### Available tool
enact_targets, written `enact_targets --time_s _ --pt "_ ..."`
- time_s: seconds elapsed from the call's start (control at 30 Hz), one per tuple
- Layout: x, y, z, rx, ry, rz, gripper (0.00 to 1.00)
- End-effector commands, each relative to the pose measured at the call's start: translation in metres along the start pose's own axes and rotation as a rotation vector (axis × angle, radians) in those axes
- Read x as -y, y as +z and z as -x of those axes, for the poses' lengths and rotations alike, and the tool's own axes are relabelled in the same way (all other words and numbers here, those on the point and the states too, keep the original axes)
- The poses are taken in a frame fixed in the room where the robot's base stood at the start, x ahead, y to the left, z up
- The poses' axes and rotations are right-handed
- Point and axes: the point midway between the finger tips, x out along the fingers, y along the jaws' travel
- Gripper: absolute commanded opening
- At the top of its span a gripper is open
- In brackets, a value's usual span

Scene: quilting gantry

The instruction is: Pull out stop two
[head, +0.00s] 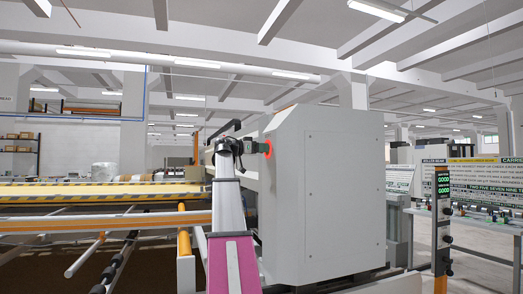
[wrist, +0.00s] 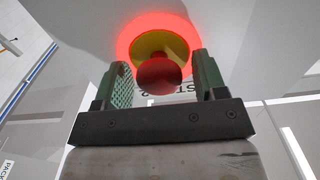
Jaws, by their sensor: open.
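Stop two is a red mushroom button (wrist: 160,77) on a yellow base with a glowing red ring, mounted on a pale grey housing. A label behind it, partly hidden, shows letters like "ST" and a 2. My gripper (wrist: 160,60) is open, its two green fingers on either side of the red knob in the wrist view, with gaps visible. I cannot tell how deep the knob sits between them. In the head view the glowing ring (head: 268,147) shows on the housing's left face, with my gripper (head: 259,147) right in front of it.
The large grey housing (head: 333,190) fills the middle. A yellow-edged quilting bed (head: 110,194) with rails and rollers lies left. An orange-and-black post (head: 441,225) with green "GOOD" displays stands right. Open floor (head: 480,262) shows at lower right.

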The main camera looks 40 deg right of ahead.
Motion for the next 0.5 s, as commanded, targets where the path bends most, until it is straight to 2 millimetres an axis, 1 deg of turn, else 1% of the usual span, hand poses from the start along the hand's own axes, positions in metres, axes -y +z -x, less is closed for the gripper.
enact_targets --time_s 0.17,0.27,0.3,0.33,0.5 --pt "0.0001 0.0001 0.0001 0.000 0.000 0.000 0.65" --pt "0.0001 0.0000 0.0002 0.000 0.000 0.000 0.36" --pt "0.0001 0.0000 0.0002 0.000 0.000 0.000 0.23" --pt "0.0001 0.0000 0.0003 0.000 0.000 0.000 0.13" --pt "0.0001 0.0001 0.0032 0.000 -0.001 0.000 0.13"
